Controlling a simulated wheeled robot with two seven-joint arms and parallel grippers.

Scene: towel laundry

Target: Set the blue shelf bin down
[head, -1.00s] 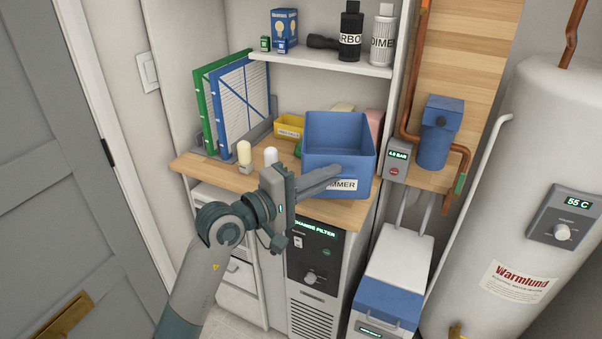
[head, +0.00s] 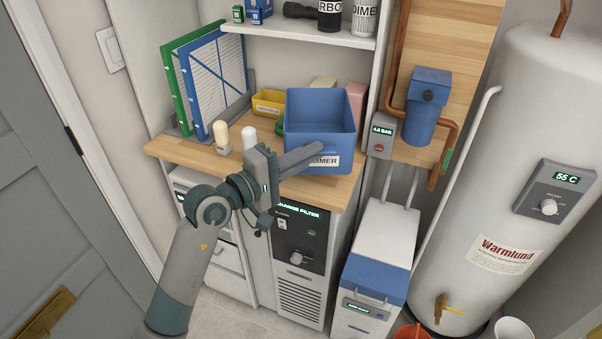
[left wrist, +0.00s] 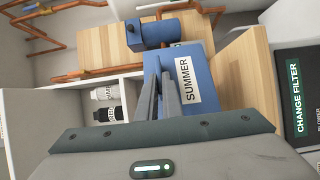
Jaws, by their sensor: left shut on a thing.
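The blue shelf bin (head: 310,134) is upright and open at the top, with a white label on its front, over the right part of the wooden counter (head: 335,190). I cannot tell whether its underside touches the counter. My left gripper (head: 316,151) reaches in from the left, shut on the bin's front side, and its fingers cover part of the label. In the left wrist view the fingers (left wrist: 163,82) lie against the blue bin (left wrist: 158,64), beside its "SUMMER" label (left wrist: 187,82). My right gripper is out of view.
A small yellow bin (head: 268,103) and a pink item (head: 356,98) stand behind the blue bin. Green and blue framed filters (head: 215,80) and two pale bulb-like items (head: 249,136) are to the left. A shelf (head: 300,36) is above; a pressure box (head: 381,135) and pipes are right.

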